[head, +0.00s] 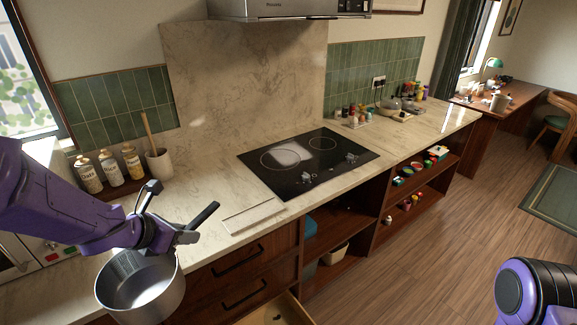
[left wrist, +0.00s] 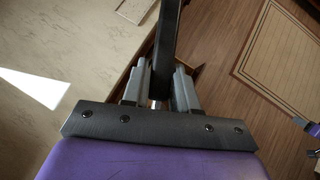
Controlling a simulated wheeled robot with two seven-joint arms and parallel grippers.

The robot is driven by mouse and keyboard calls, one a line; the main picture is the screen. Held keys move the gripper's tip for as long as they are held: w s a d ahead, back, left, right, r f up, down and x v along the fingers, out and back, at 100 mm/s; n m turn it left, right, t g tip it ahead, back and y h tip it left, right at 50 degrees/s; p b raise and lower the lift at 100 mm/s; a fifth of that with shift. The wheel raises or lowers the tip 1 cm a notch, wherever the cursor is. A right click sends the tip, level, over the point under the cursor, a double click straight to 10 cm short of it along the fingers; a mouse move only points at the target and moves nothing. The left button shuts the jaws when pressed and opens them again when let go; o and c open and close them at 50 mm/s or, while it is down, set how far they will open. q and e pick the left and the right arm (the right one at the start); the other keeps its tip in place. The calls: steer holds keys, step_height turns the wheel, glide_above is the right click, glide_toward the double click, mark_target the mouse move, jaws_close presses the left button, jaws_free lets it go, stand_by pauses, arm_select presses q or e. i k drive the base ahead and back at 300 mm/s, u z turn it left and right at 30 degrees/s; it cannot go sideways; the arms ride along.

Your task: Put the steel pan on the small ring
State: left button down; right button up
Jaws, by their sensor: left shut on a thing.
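The steel pan (head: 140,288) hangs upright and empty at the lower left of the head view, in front of the counter edge. My left gripper (head: 186,236) is shut on its black handle (head: 205,214). In the left wrist view the dark handle (left wrist: 167,40) runs up between the fingers of the left gripper (left wrist: 160,85). The black hob (head: 285,185) is set in the counter, to the right of and beyond the pan. Its small ring (head: 322,143) is at the back right and looks bare. My right gripper is out of view.
A larger ring (head: 287,154) with a bright reflection lies left of the small ring. A pale board (head: 253,216) lies before the hob. Bottles (head: 110,167) and a utensil crock (head: 159,162) stand at the back left. A drawer (head: 283,312) is open below. Small jars (head: 352,116) stand behind the hob.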

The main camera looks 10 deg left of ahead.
mark_target(323, 136)
steer(key=z, duration=0.4)
steer(key=k, duration=0.5)
steer(key=z, duration=0.95)
steer(key=i, duration=2.5)
steer(key=u, duration=1.3)
steer(key=i, duration=1.05)
steer(key=u, duration=0.65)
steer(key=i, duration=1.1)
steer(key=u, duration=0.1)
